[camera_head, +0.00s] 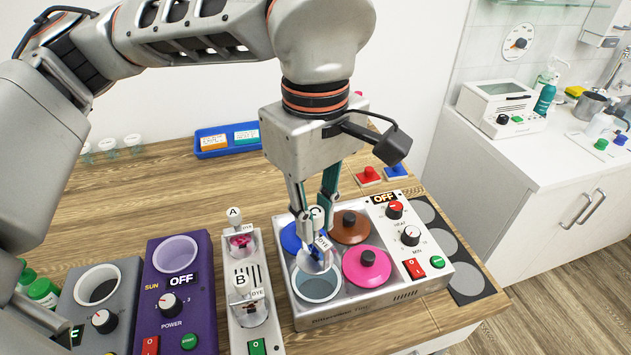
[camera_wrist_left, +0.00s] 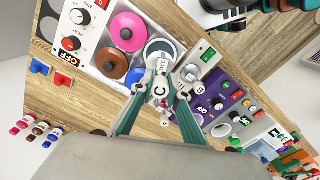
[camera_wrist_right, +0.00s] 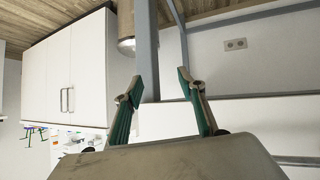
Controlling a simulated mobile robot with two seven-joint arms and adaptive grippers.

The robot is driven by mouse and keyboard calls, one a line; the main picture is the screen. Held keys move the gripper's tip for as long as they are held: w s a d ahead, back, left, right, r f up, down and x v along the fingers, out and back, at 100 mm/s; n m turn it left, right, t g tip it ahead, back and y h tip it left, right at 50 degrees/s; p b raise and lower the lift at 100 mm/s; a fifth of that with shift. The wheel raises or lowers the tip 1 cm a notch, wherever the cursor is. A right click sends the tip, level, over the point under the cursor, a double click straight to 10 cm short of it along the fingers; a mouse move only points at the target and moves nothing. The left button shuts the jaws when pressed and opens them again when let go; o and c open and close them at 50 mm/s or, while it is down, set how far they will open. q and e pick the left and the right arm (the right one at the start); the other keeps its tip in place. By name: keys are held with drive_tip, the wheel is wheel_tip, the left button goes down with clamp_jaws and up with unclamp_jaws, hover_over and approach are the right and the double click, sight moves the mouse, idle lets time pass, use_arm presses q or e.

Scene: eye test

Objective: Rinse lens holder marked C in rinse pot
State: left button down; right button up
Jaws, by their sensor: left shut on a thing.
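My left gripper (camera_head: 316,205) is shut on the lens holder marked C (camera_head: 315,217), which also shows in the left wrist view (camera_wrist_left: 163,81). The holder hangs upright, its clear lens (camera_head: 314,261) over the far part of an open pot (camera_head: 318,288) of pale liquid, likely the rinse pot. I cannot tell whether the lens touches the liquid. The pot sits front left in a grey heated unit (camera_head: 418,283) with blue (camera_head: 290,238), brown (camera_head: 350,230) and pink (camera_head: 366,268) lids. My right gripper (camera_wrist_right: 162,95) is open and empty, away from the table.
Holders A (camera_head: 235,214) and B (camera_head: 241,281) stand in a silver rack (camera_head: 240,328) left of the heated unit. A purple SUN unit (camera_head: 172,290) and a grey unit (camera_head: 75,325) stand further left. A blue tray (camera_head: 210,150) lies behind. The wood behind the units is mostly clear.

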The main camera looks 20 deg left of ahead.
sight(316, 259)
use_arm(q)
drive_tip(key=shift+s+d+f, duration=0.1)
drive_tip(key=shift+d+f, duration=0.1)
drive_tip(key=shift+f, duration=0.05)
drive_tip(key=shift+f+b, duration=0.9)
drive_tip(key=shift+f, duration=0.55)
wheel_tip(316, 259, down, 4)
drive_tip(key=b, duration=0.2)
drive_tip(key=shift+b, duration=0.35)
drive_tip(key=shift+f+b, duration=0.9)
drive_tip(key=shift+f, duration=0.8)
drive_tip(key=shift+f+b, duration=0.1)
drive_tip(key=shift+b, duration=0.2)
drive_tip(key=shift+f, duration=0.1)
